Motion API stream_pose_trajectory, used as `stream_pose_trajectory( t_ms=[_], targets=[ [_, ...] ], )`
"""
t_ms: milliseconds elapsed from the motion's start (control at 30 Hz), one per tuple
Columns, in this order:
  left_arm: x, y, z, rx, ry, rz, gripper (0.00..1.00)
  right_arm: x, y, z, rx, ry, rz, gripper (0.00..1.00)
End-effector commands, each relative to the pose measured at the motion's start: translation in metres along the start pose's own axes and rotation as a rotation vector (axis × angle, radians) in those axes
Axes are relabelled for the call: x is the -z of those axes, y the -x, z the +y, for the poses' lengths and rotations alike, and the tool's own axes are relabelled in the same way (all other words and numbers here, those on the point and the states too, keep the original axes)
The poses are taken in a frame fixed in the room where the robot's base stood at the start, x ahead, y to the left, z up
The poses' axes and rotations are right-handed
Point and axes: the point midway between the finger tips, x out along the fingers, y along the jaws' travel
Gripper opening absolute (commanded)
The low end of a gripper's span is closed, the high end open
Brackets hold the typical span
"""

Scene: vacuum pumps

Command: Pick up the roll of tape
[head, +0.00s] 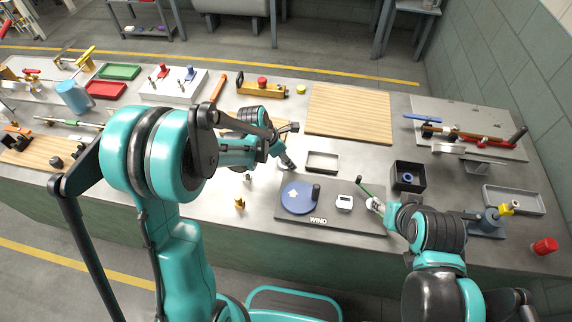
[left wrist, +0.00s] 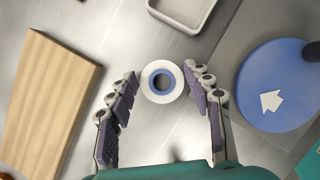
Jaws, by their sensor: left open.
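The roll of tape (left wrist: 148,83), a white ring with a blue core, lies flat on the metal bench in the left wrist view. My left gripper (left wrist: 165,90) is open, with one purple-padded finger on each side of the roll; the roll shows between and slightly beyond the fingertips. I cannot tell their height above it. In the head view my left gripper (head: 287,163) is low over the bench, and I cannot make out the roll there. My right gripper (head: 376,204) is by a thin green rod (head: 366,188); whether it grips it is unclear.
A grey tray (head: 322,161) is just beyond the roll. A dark board (head: 265,217) with a blue disc (head: 297,198) lies to its right, and a wooden block (left wrist: 50,100) to its left in the wrist view. A black box (head: 409,170) stands near my right gripper.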

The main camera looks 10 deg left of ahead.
Motion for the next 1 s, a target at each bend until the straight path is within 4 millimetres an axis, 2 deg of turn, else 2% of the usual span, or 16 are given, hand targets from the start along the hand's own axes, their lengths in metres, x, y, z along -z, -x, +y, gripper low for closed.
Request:
stream_pose_trajectory(
  t_ms=[200,233,333,367,767,867,1000],
  targets=[
    [0.0,-0.003,0.0,0.0,0.0,0.0,0.51,0.0,0.0,0.0,0.0,0.0,0.0,0.4],
    [0.0,-0.003,0.0,0.0,0.0,0.0,0.48,0.0,0.0,0.0,0.0,0.0,0.0,0.4],
    [0.0,-0.003,0.0,0.0,0.0,0.0,0.22,0.0,0.0,0.0,0.0,0.0,0.0,0.4],
    [0.0,-0.003,0.0,0.0,0.0,0.0,0.2,0.0,0.0,0.0,0.0,0.0,0.0,0.4],
    [-0.002,0.001,0.0,0.0,-0.001,0.001,0.2,0.001,0.001,0.0,0.0,0.0,0.0,0.4],
    [-0.005,0.008,0.0,0.0,-0.001,0.001,0.2,0.003,0.004,0.0,0.0,0.0,0.0,0.4],
    [-0.013,0.029,0.0,0.001,-0.001,0.001,0.2,0.007,0.01,0.0,0.0,0.0,0.0,0.4]
  ],
)
